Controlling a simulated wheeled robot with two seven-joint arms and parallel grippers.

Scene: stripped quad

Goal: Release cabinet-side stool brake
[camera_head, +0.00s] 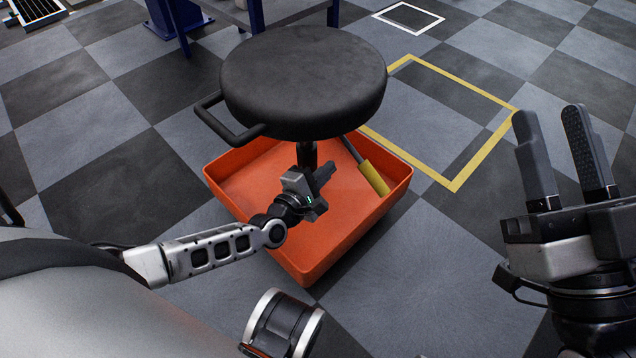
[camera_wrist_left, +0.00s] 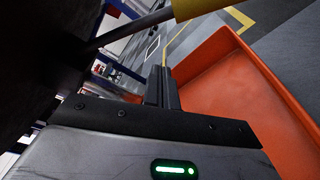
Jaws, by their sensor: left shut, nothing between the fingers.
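A stool with a round black seat (camera_head: 303,82) and a black side handle (camera_head: 222,130) stands over a shallow orange tray (camera_head: 330,255). A lever-like rod with a yellow grip (camera_head: 373,178) slants out from beneath the seat over the tray. The yellow grip also shows at the top of the left wrist view (camera_wrist_left: 192,8). I cannot tell how the rod is fixed; the seat hides the stool's lower part. My left gripper (camera_head: 325,174) is shut and empty under the seat's front edge, left of the grip and apart from it. My right gripper (camera_head: 548,110) is open and empty at the right.
A yellow outline (camera_head: 455,186) marks the checkered floor to the right of the tray. A blue-legged bench (camera_head: 256,15) stands behind the stool. A small white floor square (camera_head: 408,17) lies at the back. The floor between the tray and my right gripper is clear.

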